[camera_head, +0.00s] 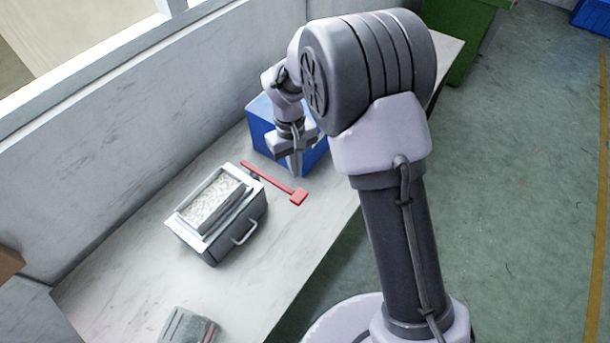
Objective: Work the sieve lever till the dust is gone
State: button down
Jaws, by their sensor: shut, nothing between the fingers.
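The sieve box (217,246) stands on the workbench, a grey housing with a light rim and a metal handle on its front. Pale, grainy material (213,200) fills its top tray. The red lever (271,178) reaches out from the box's back right corner and ends in a wider red paddle (299,197). My gripper (296,172) points down, shut and empty, just behind the lever's paddle end in the picture. I cannot tell whether the fingertips touch the lever. Dust as such cannot be told apart from the grainy material.
A blue bin (262,122) stands directly behind my gripper. A grey-green object with red marks (188,327) lies at the bench's front edge. A wall runs along the left of the bench (135,262). A green container (470,35) stands beyond the bench. Bare bench lies around the sieve box.

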aim_at(298, 194)
jog(key=shift+s, duration=0.15)
jog(key=f+b, duration=0.6)
jog(key=f, duration=0.1)
jog(key=shift+s+d+f, duration=0.1)
jog(key=shift+s, duration=0.15)
dwell(0.3)
